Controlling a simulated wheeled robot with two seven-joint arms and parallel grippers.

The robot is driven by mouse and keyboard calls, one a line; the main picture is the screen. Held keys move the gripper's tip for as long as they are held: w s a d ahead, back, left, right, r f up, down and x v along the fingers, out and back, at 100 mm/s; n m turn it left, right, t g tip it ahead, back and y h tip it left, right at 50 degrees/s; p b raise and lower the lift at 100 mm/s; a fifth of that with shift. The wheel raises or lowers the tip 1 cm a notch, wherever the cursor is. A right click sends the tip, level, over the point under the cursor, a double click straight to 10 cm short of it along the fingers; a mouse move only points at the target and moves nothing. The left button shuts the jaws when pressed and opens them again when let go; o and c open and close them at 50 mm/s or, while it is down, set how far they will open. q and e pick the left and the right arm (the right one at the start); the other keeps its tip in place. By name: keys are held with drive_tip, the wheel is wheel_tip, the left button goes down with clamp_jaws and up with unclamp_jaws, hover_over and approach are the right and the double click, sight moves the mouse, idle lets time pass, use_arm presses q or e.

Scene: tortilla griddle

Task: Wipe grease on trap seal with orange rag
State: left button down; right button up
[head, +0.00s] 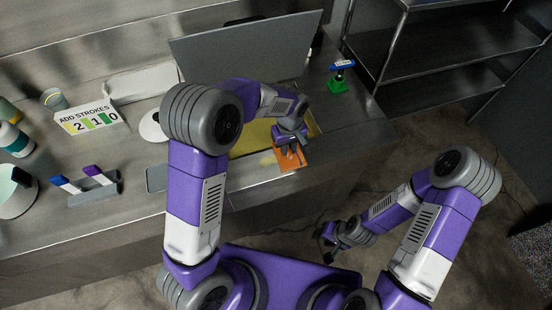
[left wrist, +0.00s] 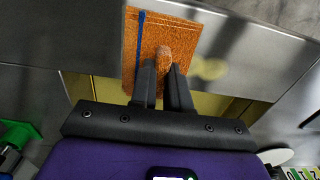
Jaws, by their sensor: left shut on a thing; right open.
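My left gripper (head: 288,149) is shut on the orange rag (head: 293,161), near the counter's front edge. In the left wrist view the flat orange rag (left wrist: 148,38), with a blue stripe, lies beyond the fingers (left wrist: 163,82), which grip a raised brown part in its middle. The yellow trap seal area (head: 247,140) lies under the raised grey panel, partly hidden by my left arm. A pale yellow grease smear (head: 267,159) shows left of the rag; it also shows right of it in the left wrist view (left wrist: 209,69). Whether the rag touches the surface is unclear. My right gripper (head: 326,241) is open and empty, off the counter.
A large grey panel (head: 250,55) stands behind the seal. A green-based stand (head: 338,86) is at right. A sign (head: 88,117), cup (head: 54,98), bottles and a holder with blue and purple handles (head: 88,185) stand at left. Metal shelves (head: 455,45) are at far right.

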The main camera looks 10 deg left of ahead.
use_arm(q)
drive_tip(key=shift+s+a+f, duration=0.2)
drive_tip(key=shift+a, duration=0.15)
drive_tip(key=shift+s, duration=0.1)
drive_tip(key=shift+s+a, duration=0.4)
drive_tip(key=shift+a, duration=0.3)
drive_tip(key=shift+s+a, duration=0.45)
drive_tip(key=shift+a, duration=0.25)
drive_tip(key=shift+s+a, duration=0.4)
drive_tip(key=shift+a, duration=0.3)
drive_tip(key=shift+a+r, duration=0.1)
drive_tip(key=shift+s+a+r, duration=0.1)
drive_tip(key=shift+s+a, duration=0.25)
drive_tip(key=shift+a, duration=0.25)
drive_tip(key=shift+s+a+r, duration=0.1)
drive_tip(key=shift+s+a, duration=0.25)
drive_tip(key=shift+a, duration=0.2)
drive_tip(key=shift+d, duration=0.1)
drive_tip(key=c, duration=1.3)
unclamp_jaws()
drive_tip(key=shift+w, duration=0.1)
drive_tip(key=shift+c, duration=0.2)
